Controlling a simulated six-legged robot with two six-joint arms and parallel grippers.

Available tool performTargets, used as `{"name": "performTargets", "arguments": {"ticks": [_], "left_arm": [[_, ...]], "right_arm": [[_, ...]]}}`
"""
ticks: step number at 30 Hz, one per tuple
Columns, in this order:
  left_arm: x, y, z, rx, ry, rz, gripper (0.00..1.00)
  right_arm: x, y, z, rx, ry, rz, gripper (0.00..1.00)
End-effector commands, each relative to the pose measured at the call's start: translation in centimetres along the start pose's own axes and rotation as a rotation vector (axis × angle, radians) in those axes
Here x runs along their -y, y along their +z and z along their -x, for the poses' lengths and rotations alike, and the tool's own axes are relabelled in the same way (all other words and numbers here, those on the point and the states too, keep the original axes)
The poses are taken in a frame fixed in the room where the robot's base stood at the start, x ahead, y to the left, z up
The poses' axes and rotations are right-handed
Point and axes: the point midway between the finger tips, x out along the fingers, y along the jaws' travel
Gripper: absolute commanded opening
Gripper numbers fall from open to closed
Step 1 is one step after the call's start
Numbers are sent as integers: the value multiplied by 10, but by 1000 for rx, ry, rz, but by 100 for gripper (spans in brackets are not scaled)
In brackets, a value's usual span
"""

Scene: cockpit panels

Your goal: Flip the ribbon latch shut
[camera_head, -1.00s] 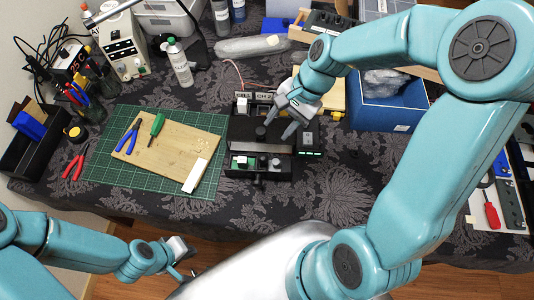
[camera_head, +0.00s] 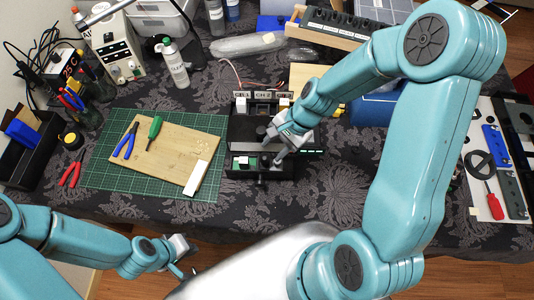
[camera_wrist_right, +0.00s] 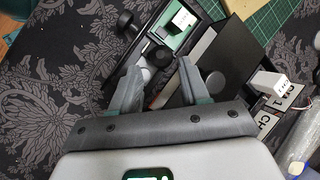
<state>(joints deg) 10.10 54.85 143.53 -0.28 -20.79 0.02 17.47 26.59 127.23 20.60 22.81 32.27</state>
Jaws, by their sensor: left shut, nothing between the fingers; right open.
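A black cockpit panel unit (camera_head: 247,128) lies on the cloth at the centre, with labelled blocks along its back and a green-lit box with a white block at its front. It also shows in the right wrist view (camera_wrist_right: 229,53). I cannot tell for certain which part is the ribbon latch. My right gripper (camera_head: 273,147) is open over the unit's right front part; in the wrist view its two fingers (camera_wrist_right: 157,80) point at a dark round knob (camera_wrist_right: 160,56), with a gap between them. My left gripper (camera_head: 188,258) is shut and empty, low at the left, away from the unit.
A green cutting mat (camera_head: 100,178) with a wooden board (camera_head: 180,140) lies left of the unit. A blue box (camera_head: 375,112) stands to the right, partly behind my right arm. The cloth in front is clear.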

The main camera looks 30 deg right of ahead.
Motion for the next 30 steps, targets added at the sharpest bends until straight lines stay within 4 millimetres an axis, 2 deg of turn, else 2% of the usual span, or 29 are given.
{"name": "performTargets", "arguments": {"ticks": [1, 3, 7, 12, 19, 21, 23, 26, 30], "left_arm": [[1, 0, -4, 0, 0, 0, 0], [2, 0, -5, 0, 0, 0, 0], [3, 0, -9, 0, 0, 0, 0], [3, 0, -10, 0, 0, 0, 0], [3, 0, -9, 0, 0, 0, 0], [3, 0, -9, 0, 0, 0, 0], [3, 0, -9, 0, 0, 0, 0], [4, 0, -10, 0, 0, 0, 0], [10, -1, -27, 0, 0, 0, 0]], "right_arm": [[-1, 0, -13, 4, 3, 1, 46], [-1, 0, -25, 2, 3, 0, 46], [1, 0, -41, 0, -1, -1, 46], [1, 1, -48, -1, -2, -1, 46], [1, 1, -48, -1, -2, -1, 46], [1, 1, -48, -1, -2, -1, 23], [1, 1, -48, -1, -2, -1, 4], [1, 1, -48, -1, -2, 0, 4], [-1, 0, -54, -31, -26, 19, 4]]}}
